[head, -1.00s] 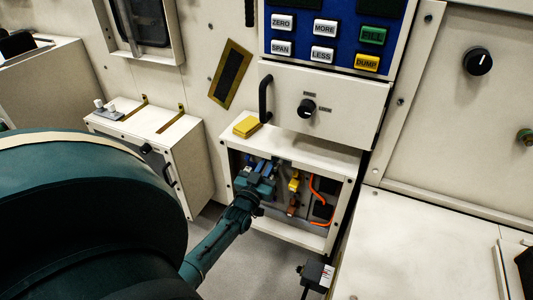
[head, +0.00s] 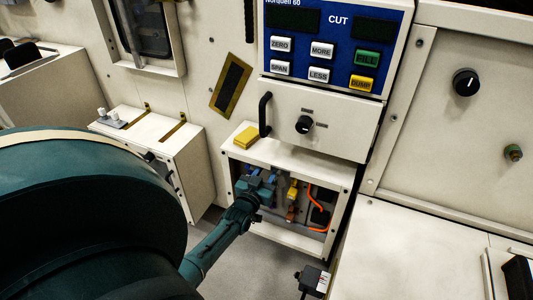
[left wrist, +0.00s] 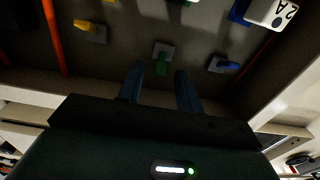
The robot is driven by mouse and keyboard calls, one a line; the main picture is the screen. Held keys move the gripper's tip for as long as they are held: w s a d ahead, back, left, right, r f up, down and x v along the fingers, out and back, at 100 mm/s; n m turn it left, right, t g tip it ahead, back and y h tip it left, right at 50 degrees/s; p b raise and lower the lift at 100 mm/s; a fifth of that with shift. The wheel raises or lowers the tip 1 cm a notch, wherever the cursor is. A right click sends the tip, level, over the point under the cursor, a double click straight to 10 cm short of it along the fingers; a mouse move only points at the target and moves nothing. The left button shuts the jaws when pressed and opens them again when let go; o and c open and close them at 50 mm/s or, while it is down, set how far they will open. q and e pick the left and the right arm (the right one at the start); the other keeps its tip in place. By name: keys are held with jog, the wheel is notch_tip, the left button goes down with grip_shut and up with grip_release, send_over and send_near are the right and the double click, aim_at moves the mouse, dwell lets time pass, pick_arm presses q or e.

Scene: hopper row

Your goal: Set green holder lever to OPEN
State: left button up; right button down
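The green holder lever (left wrist: 161,66) shows in the left wrist view on a small grey plate on the back panel of the open cabinet. My left gripper (left wrist: 159,82) is open, with its two blue fingers apart. The green lever lies between and just beyond the fingertips in the picture; I cannot tell whether they touch it. In the head view my left gripper (head: 262,180) reaches into the cabinet (head: 292,240) and hides the green lever. My right gripper is not in view.
In the left wrist view a yellow lever (left wrist: 88,27) is at the left and a blue lever (left wrist: 224,65) at the right, with an orange hose (left wrist: 53,38) further left. A yellow block (head: 246,138) lies on the cabinet top.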

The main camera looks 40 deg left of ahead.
pick_arm(q)
jog(key=shift+s, duration=0.1)
jog(key=p+v, duration=0.2)
jog(key=v, duration=1.1)
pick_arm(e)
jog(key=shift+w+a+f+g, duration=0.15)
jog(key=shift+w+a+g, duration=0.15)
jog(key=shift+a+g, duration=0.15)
pick_arm(q)
jog(key=shift+r, duration=0.1)
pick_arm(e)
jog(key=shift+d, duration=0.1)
